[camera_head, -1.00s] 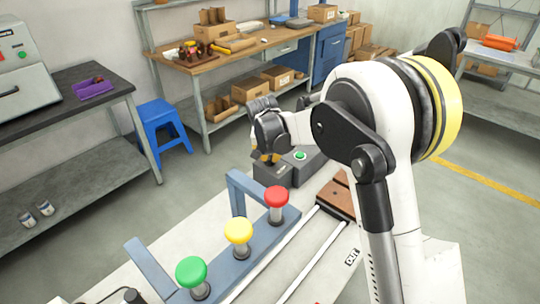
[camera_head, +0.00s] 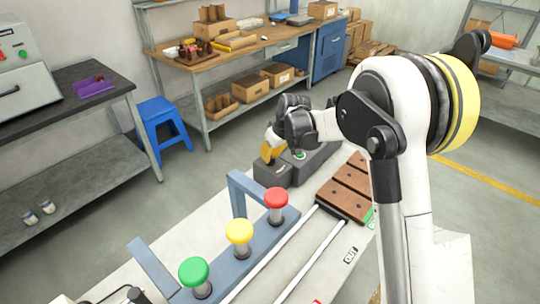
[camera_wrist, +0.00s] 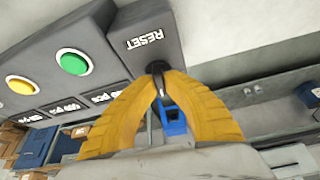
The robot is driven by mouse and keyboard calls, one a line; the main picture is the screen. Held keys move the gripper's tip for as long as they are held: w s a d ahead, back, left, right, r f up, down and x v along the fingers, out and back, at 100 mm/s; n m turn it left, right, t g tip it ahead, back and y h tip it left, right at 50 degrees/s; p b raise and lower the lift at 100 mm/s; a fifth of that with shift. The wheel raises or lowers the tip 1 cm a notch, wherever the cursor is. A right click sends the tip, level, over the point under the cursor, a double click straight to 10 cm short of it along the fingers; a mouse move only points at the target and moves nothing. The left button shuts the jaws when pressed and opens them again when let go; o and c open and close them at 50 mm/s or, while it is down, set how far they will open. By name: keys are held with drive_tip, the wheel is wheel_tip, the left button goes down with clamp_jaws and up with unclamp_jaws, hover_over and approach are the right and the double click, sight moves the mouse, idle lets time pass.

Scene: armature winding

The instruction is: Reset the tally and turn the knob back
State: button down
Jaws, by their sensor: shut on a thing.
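A grey control box (camera_head: 272,174) stands at the far end of the bench. In the wrist view, its end panel (camera_wrist: 146,22) carries the label RESET, with a dark round knob (camera_wrist: 157,68) at its edge. My gripper (camera_wrist: 162,85) has its yellow fingers closed around this knob; the fingers hide part of it. In the head view, my gripper (camera_head: 267,157) is at the box's left end, fingers slanting down. A green button (camera_wrist: 72,62) and a yellow button (camera_wrist: 20,85) sit farther along the panel, above small counter-like windows whose digits I cannot read clearly.
A blue rail with green (camera_head: 194,271), yellow (camera_head: 239,231) and red (camera_head: 276,198) mushroom buttons stands in front. A blue stool (camera_head: 162,124) stands on the floor beyond.

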drive_tip(key=shift+n, duration=0.8)
drive_tip(key=shift+g, duration=0.3)
drive_tip(key=c, duration=1.5)
unclamp_jaws()
drive_tip(key=v, duration=1.2)
drive_tip(key=shift+d, duration=0.25)
drive_tip(key=shift+f, duration=0.1)
